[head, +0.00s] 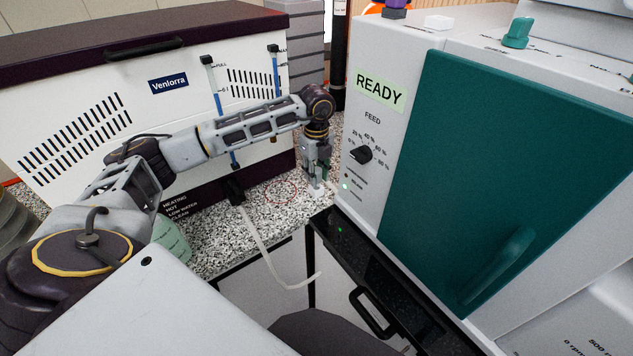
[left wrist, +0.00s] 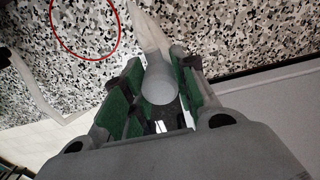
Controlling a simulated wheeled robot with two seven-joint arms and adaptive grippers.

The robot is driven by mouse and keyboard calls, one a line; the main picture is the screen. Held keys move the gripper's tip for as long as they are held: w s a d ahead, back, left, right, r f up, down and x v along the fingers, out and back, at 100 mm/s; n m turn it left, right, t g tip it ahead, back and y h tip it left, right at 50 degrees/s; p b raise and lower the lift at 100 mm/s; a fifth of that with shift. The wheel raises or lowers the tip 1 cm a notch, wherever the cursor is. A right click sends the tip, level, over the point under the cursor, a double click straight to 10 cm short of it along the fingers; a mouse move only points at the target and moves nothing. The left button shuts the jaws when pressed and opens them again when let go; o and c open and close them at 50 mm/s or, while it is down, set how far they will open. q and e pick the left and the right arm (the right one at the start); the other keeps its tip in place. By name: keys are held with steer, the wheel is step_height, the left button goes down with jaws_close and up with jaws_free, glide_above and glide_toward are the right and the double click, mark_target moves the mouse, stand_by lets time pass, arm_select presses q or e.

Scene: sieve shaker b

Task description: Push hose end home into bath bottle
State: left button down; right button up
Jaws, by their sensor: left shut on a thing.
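My left gripper (head: 316,188) is low over the speckled counter, in the narrow gap between the white bath and the grey machine. My right gripper is out of view.
The white bath (head: 70,120) with a dark lid stands at the back left. The grey machine with a teal door (head: 510,170) and READY label fills the right. A red circle (head: 283,191) marks bare speckled counter (head: 215,243) left of my gripper.

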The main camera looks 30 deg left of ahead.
arm_select(q)
steer(key=shift+r, duration=0.35)
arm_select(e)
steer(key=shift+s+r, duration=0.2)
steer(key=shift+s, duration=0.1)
arm_select(q)
steer(key=shift+r+p, duration=0.2)
steer(key=shift+p, duration=0.1)
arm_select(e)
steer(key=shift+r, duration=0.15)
arm_select(q)
steer(key=shift+r, duration=0.2)
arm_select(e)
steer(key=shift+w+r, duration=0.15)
arm_select(q)
steer(key=shift+r+p, duration=0.3)
steer(key=shift+p, duration=0.05)
steer(key=shift+r, duration=0.2)
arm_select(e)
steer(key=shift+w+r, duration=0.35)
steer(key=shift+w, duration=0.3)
arm_select(q)
steer(key=shift+r, duration=0.1)
steer(key=shift+r+p, duration=0.2)
steer(key=shift+p, duration=0.1)
steer(key=shift+r, duration=0.1)
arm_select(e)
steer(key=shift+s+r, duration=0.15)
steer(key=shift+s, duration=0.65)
